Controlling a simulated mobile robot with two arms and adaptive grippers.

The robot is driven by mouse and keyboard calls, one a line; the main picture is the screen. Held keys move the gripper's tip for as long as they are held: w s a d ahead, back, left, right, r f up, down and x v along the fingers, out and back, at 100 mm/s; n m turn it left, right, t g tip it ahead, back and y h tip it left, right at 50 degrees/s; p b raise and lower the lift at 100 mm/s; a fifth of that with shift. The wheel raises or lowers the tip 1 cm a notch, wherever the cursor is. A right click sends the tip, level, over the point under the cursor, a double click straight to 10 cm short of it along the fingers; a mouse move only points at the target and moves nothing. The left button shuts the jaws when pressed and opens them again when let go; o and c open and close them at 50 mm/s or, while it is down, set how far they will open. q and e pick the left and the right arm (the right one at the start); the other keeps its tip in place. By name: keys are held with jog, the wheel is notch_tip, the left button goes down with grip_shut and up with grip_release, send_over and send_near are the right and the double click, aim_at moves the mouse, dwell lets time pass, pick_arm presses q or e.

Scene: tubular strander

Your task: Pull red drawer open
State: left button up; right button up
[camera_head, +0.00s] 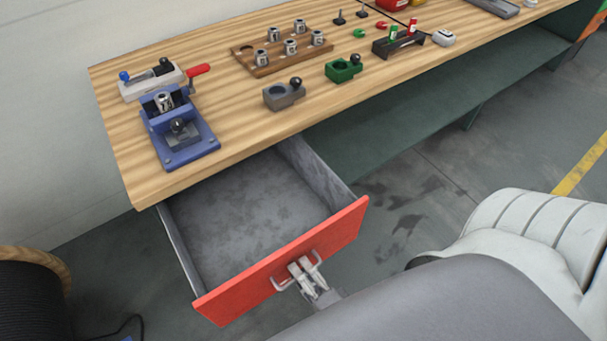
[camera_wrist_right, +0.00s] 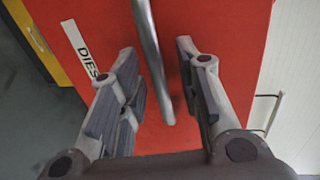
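The red drawer (camera_head: 236,298) under the workbench's near left end stands pulled out, its grey inside (camera_head: 245,205) empty. Its metal bar handle (camera_head: 318,257) is on the middle of the red front. My right gripper (camera_head: 303,272) is at the handle. In the right wrist view, the handle (camera_wrist_right: 150,55) runs between the two fingers of my right gripper (camera_wrist_right: 158,60), with a gap on both sides. The fingers are apart and hold nothing. A white label reading "DIES" (camera_wrist_right: 82,48) is on the red front (camera_wrist_right: 228,30). My left gripper is not in view.
The wooden workbench (camera_head: 225,128) carries a blue vise (camera_head: 183,135), a wooden holder with several metal dies (camera_head: 265,70), and grey (camera_head: 283,97) and green (camera_head: 343,70) blocks. A black cable reel (camera_head: 30,300) stands at lower left. The floor right of the drawer is clear.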

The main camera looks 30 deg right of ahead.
jog(key=shift+s, duration=0.1)
jog(key=v, duration=1.2)
jog(key=shift+a, duration=0.1)
